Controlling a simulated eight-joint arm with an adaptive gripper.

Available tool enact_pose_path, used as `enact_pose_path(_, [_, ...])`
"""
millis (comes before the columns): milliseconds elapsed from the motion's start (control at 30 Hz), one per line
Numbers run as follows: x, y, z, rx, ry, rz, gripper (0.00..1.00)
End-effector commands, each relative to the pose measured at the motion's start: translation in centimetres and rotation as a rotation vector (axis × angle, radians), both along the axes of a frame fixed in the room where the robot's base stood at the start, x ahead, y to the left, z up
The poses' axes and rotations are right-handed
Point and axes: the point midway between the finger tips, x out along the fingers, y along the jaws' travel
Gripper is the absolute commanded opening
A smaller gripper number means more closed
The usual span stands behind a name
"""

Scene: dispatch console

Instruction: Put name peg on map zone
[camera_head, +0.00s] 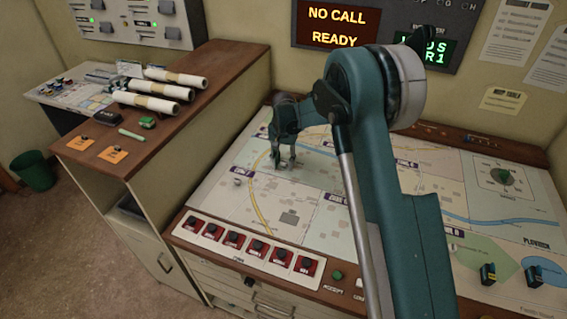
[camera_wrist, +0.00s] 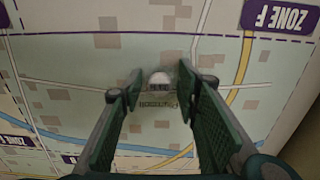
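My gripper (camera_head: 285,166) is low over the left part of the map (camera_head: 215,207), pointing down. In the wrist view my gripper (camera_wrist: 160,88) has its two fingers apart. A small pale, round-topped peg (camera_wrist: 160,79) with dark lettering shows between the fingertips, with a gap visible on each side. It appears to be over a pale green map zone (camera_wrist: 70,72); whether it touches the map is unclear. In the head view the fingers hide it.
A row of red buttons (camera_head: 256,247) lines the map's front edge. A wooden cabinet (camera_head: 190,120) with rolled papers (camera_head: 153,103) rises to the left. Black switches (camera_head: 488,273) stand at the right. The display panel (camera_head: 335,27) is behind.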

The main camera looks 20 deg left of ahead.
Motion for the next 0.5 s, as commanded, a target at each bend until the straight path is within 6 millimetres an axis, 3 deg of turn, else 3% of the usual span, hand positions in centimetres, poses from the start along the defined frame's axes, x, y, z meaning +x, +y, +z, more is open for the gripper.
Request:
enact_pose_path(333, [0.0, 0.0, 0.4, 0.000, 0.000, 0.000, 0.32])
enact_pose_path(500, [0.0, 0.0, 1.8, 0.000, 0.000, 0.000, 0.32])
